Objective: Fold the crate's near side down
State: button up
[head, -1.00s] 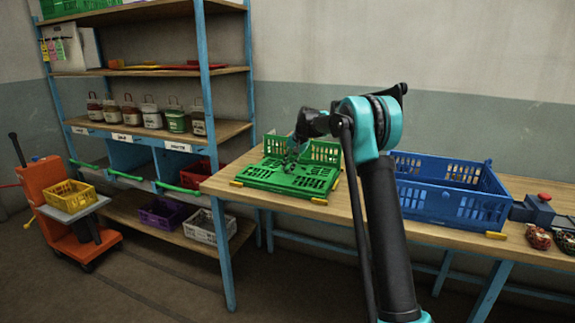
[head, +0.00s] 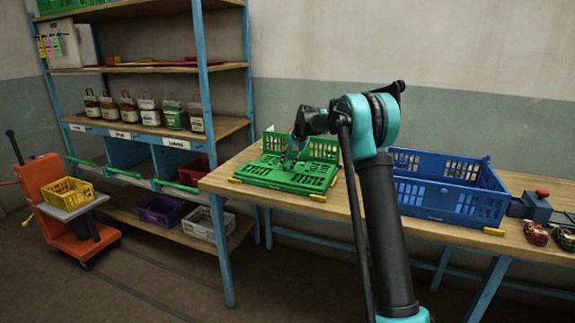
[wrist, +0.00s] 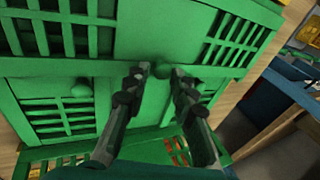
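The green crate (head: 284,180) stands on the left part of the wooden table. Its far wall (head: 318,149) is upright, and its near part looks low and flat with slotted panels. I cannot tell whether the near side lies fully flat. My gripper (head: 291,160) is low over the crate's middle, in front of the far wall. In the wrist view, green slotted panels (wrist: 65,35) fill most of the picture. My gripper (wrist: 160,70) has its two fingertips a little apart at a seam between panels, with nothing clearly held.
A blue crate (head: 450,207) stands to the right on the table (head: 330,206), past my arm. Yellow blocks (head: 318,198) lie by the green crate's near corners. A blue box with a red button (head: 542,193) is at the right. A shelf (head: 205,100) stands at the left.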

jog(key=shift+r, duration=0.1)
jog(key=v, duration=1.1)
jog(key=shift+d+r, duration=0.2)
jog(key=shift+r, duration=0.15)
jog(key=shift+s, duration=0.15)
jog(key=s+d+f+n+h, duration=0.1)
jog(key=s+d+f, duration=0.5)
jog(key=s, duration=1)
jog(key=s+d+f+n+t+h, duration=0.1)
jog(key=s+d+f, duration=0.5)
jog(key=s, duration=1.1)
jog(key=s+d+f+n+h, duration=0.1)
jog(key=s+d+f, duration=0.5)
jog(key=s+f, duration=0.5)
jog(key=s, duration=0.5)
jog(key=shift+d+f+n+h, duration=0.25)
jog(key=shift+f+n+h, duration=0.05)
jog(key=shift+f+n, duration=0.1)
